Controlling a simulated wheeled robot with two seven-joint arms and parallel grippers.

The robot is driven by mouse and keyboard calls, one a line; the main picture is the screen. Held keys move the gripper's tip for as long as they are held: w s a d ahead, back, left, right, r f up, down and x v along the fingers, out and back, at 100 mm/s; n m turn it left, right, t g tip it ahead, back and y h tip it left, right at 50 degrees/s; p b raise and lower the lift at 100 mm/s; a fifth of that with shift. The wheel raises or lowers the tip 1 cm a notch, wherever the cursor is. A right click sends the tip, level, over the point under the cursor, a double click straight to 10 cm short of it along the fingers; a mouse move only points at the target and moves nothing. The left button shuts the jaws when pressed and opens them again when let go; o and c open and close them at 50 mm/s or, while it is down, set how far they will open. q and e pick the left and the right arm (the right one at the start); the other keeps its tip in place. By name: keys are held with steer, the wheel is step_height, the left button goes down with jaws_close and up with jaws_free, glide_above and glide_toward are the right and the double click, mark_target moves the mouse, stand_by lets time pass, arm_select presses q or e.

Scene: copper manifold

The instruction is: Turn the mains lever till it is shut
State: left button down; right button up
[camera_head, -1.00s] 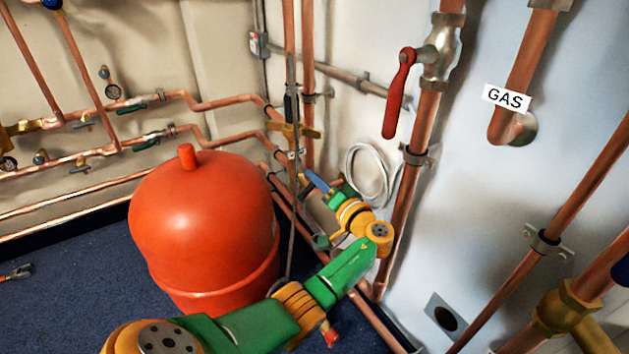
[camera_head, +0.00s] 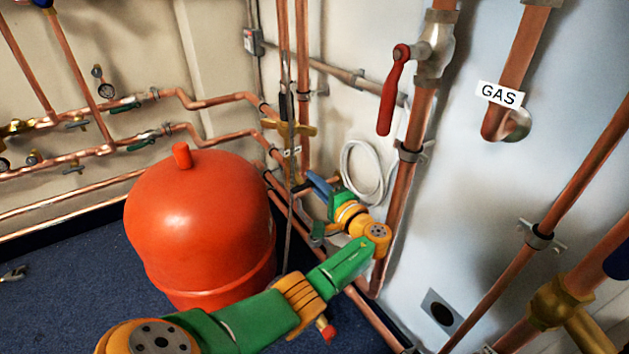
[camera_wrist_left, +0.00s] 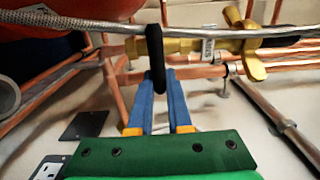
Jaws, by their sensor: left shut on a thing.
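My left gripper (camera_head: 318,184) has blue fingers and sits low in the corner, left of the coiled white hose in the head view. In the left wrist view its two fingers (camera_wrist_left: 158,82) are shut on a black lever handle (camera_wrist_left: 156,48), which stands upright in the picture across a brass valve body (camera_wrist_left: 190,46). A separate red lever (camera_head: 390,92) hangs down from a valve on the upright copper pipe, away from the gripper. My right gripper is not in view.
A large orange vessel (camera_head: 200,225) stands close left of my left arm. A braided hose (camera_wrist_left: 200,32) crosses in front of the valve. Copper pipes run behind and right of the gripper. The white coiled hose (camera_head: 362,170) hangs on the wall. A gas pipe with label (camera_head: 499,94) is further right.

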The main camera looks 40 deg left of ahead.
arm_select(q)
steer(key=shift+s+f, duration=0.1)
steer(key=shift+f, duration=0.1)
stand_by(0.4)
steer(key=c, duration=0.8)
jaws_free()
steer(key=shift+c, duration=0.2)
steer(key=shift+r, duration=0.1)
steer(key=p+v, duration=0.1)
steer(key=v, duration=0.6)
steer(key=shift+p, duration=0.3)
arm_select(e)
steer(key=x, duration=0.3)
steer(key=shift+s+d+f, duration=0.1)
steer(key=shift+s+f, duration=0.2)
arm_select(q)
steer(key=shift+d, duration=0.1)
